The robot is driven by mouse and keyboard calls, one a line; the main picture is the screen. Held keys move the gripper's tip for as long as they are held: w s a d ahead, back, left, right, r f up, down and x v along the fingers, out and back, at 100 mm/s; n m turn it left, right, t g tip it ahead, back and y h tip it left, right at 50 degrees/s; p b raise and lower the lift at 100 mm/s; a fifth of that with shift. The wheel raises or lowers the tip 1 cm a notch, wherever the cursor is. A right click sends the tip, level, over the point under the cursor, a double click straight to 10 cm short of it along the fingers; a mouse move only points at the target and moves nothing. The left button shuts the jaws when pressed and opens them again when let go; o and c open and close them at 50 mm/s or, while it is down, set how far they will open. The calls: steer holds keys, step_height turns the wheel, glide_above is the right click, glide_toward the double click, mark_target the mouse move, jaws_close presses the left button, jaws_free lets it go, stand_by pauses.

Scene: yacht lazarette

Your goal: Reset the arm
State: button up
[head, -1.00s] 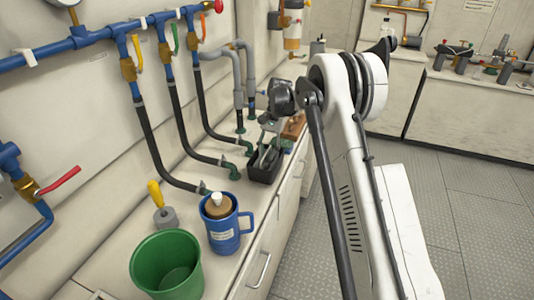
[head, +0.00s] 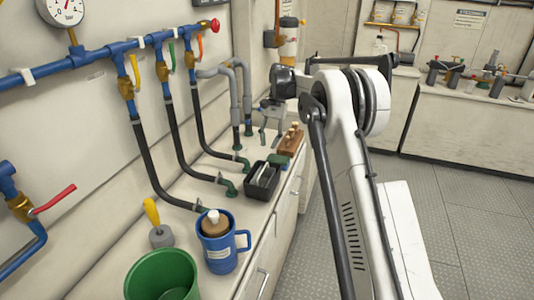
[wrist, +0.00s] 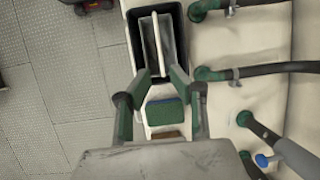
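My gripper (head: 271,130) hangs over the far part of the counter, above and beyond the black bin. In the wrist view, my gripper (wrist: 161,78) has its two green-tipped fingers spread apart with nothing held between them. A small green and blue block (wrist: 163,113) lies below, seen through the gap between the fingers. The black bin (head: 258,193) sits on the counter with pale upright pieces inside. It also shows in the wrist view (wrist: 133,40), just ahead of the fingertips.
A blue mug (head: 219,254), a green bucket (head: 163,278) and a yellow-handled tool (head: 152,213) stand on the near counter. Black hoses (head: 183,150) run from the wall pipe to the counter. A wooden block (head: 290,142) stands near the gripper. Open floor (head: 450,210) lies right.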

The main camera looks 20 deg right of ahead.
steer(key=shift+w+d+r, duration=0.15)
steer(key=shift+r, duration=0.35)
steer(key=s+a+r+n+t+h, duration=0.25)
steer(key=s+r+t, duration=0.25)
steer(key=s+r, duration=1.25)
steer(key=s+f+n+t, duration=0.2)
steer(key=s+f, duration=0.2)
steer(key=s, duration=1)
steer(key=s+a+f+n+t, duration=0.1)
steer(key=s+f, duration=0.4)
steer(key=s, duration=0.9)
steer(key=n+t, duration=0.1)
steer(key=t, duration=0.1)
steer(key=shift+t+h, duration=0.3)
steer(key=shift+h, duration=0.05)
